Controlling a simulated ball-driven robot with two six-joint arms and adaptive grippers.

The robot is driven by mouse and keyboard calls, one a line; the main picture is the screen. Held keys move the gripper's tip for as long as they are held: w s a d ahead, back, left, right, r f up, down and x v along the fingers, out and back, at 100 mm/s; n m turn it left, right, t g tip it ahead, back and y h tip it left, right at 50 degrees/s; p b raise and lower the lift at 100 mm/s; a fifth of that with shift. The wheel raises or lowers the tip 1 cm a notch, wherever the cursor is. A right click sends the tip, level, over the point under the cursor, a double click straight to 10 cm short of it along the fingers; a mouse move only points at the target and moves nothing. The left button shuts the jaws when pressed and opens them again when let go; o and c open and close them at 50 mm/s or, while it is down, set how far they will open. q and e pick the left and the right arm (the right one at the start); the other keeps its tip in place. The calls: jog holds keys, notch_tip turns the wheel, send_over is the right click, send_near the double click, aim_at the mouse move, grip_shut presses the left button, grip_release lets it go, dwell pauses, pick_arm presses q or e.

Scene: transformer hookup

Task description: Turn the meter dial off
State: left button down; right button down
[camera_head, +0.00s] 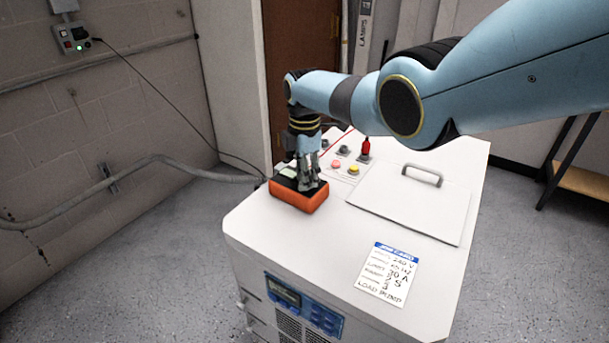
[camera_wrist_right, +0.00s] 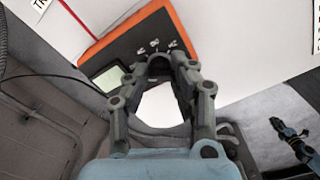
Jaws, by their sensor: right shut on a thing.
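The meter (camera_head: 297,200) is an orange-edged box with a dark face. It lies on the left part of the white cabinet's top (camera_head: 315,228). My right gripper (camera_head: 309,184) points down onto the meter's face and is shut on the meter dial, which its fingers hide. In the right wrist view the meter (camera_wrist_right: 145,32) shows its dark face, white markings and a pale screen (camera_wrist_right: 110,78). The fingertips (camera_wrist_right: 160,62) meet at the face beside the markings. The dial's setting cannot be read. My left gripper does not show in the head view.
Behind the meter are a pink button (camera_head: 336,164), a yellow button (camera_head: 353,170) and a red plug (camera_head: 366,147). A lid with a handle (camera_head: 423,174) lies to the right. A cable runs from the wall box (camera_head: 74,38) to near the meter.

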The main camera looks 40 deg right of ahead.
jog(key=c, duration=1.1)
grip_release()
notch_tip(320, 180, up, 12)
